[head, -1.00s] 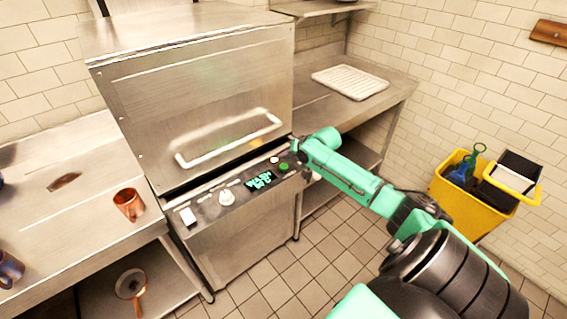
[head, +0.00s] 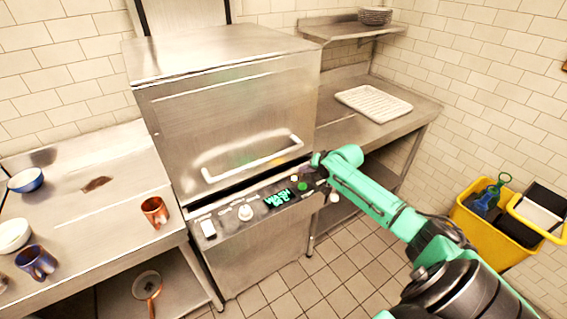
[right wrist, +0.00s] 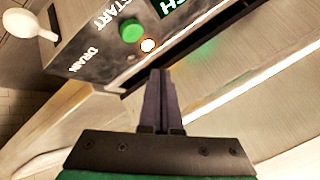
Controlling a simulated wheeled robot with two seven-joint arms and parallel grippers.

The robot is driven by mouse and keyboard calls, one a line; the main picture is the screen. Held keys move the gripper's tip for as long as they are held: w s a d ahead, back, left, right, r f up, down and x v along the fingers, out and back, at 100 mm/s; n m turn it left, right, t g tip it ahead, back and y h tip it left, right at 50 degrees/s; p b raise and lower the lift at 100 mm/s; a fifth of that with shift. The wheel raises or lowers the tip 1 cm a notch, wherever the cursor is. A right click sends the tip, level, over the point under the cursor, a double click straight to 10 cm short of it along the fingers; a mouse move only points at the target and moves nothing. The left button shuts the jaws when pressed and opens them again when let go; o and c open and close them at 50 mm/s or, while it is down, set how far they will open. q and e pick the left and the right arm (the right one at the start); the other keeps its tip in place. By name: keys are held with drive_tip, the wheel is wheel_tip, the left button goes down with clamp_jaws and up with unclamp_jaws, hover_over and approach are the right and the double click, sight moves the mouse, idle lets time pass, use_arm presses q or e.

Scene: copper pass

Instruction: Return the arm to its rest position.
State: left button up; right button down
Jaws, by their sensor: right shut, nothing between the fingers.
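My right arm (head: 380,205) reaches in from the lower right in the head view. Its gripper (head: 317,161) is near the right end of the dishwasher's control panel (head: 225,222). In the right wrist view the two dark fingers (right wrist: 160,75) are together with nothing between them. Their tips are by the panel, below a lit round light (right wrist: 148,45) and the green START button (right wrist: 131,30). I cannot tell whether they touch anything. The dishwasher hood (head: 225,115) is down, and the display (head: 278,198) reads WASH. My left gripper is not in view.
The left counter (head: 100,215) holds a copper mug (head: 155,212), a blue mug (head: 36,262) and bowls. A white rack (head: 374,103) lies on the right counter. A yellow bucket (head: 480,227) stands at right. Open tiled floor (head: 345,262) lies in front.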

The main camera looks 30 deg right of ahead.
drive_tip(key=s+a+f+n+g, duration=0.1)
drive_tip(key=s+a+f+n, duration=0.15)
drive_tip(key=a, duration=0.35)
drive_tip(key=s+a+f+n+g+y, duration=0.1)
drive_tip(key=s+a+f+n, duration=0.15)
drive_tip(key=s+a, duration=0.2)
drive_tip(key=s+a+f+n+g, duration=0.1)
drive_tip(key=s+a+f+n, duration=0.15)
drive_tip(key=a, duration=0.35)
drive_tip(key=s+a+r+n+g+h, duration=0.1)
drive_tip(key=s+a, duration=0.1)
drive_tip(key=s, duration=0.6)
drive_tip(key=s+a+r+n+g, duration=0.2)
drive_tip(key=s+a, duration=0.1)
drive_tip(key=s, duration=0.6)
drive_tip(key=s+f+g+b, duration=0.1)
drive_tip(key=s+f+b, duration=0.1)
drive_tip(key=f, duration=1.2)
drive_tip(key=s+f+b, duration=0.1)
drive_tip(key=f+b, duration=0.1)
drive_tip(key=f, duration=1.2)
drive_tip(key=s+d+f+b, duration=0.1)
drive_tip(key=s+f, duration=0.6)
drive_tip(key=s, duration=0.1)
drive_tip(key=s+d+f+g+b, duration=0.1)
drive_tip(key=s+d+f, duration=0.1)
drive_tip(key=s+f, duration=0.5)
drive_tip(key=shift+s+d+f+h, duration=0.25)
drive_tip(key=shift+s+f+h, duration=0.05)
drive_tip(key=shift+s+f, duration=0.15)
